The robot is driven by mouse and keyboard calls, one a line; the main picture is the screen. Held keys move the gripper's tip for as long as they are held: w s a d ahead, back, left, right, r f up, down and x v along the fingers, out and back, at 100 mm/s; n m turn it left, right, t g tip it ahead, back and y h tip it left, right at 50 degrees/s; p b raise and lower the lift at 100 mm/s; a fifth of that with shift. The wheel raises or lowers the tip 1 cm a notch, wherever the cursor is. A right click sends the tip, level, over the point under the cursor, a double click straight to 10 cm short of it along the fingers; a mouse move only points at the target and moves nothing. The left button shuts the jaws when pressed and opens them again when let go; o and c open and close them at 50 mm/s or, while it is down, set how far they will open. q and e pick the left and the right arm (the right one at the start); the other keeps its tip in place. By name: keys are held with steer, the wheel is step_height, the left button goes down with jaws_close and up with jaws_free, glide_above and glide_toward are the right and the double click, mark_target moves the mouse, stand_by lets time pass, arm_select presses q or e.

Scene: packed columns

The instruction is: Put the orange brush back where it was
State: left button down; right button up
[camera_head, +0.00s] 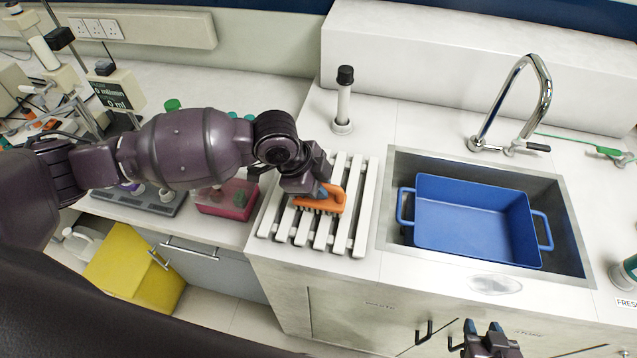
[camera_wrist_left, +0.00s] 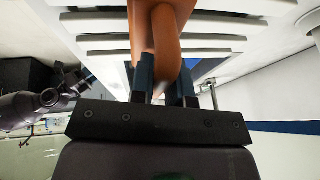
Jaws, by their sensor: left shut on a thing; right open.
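The orange brush (camera_head: 325,200) is at the white slatted rack (camera_head: 318,238) left of the sink, with its bristles towards the slats. I cannot tell whether it rests on the slats or is just above them. My left gripper (camera_head: 322,190) is shut on the brush's handle from above. In the left wrist view the orange handle (camera_wrist_left: 166,45) sits between the two fingers (camera_wrist_left: 165,85), with the white slats behind it. My right gripper (camera_head: 484,335) is open and empty, low in the head view in front of the sink counter.
A blue tub (camera_head: 475,215) with two handles sits in the sink (camera_head: 385,235), under a chrome tap (camera_head: 515,95). A black-topped white cylinder (camera_head: 343,105) stands behind the rack. A pink rack (camera_head: 228,198) is to its left.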

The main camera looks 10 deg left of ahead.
arm_select(q)
steer(key=c, duration=1.1)
jaws_free()
steer(key=shift+f, duration=0.1)
steer(key=v, duration=1.2)
steer(key=shift+b, duration=0.3)
steer(key=shift+a, duration=0.1)
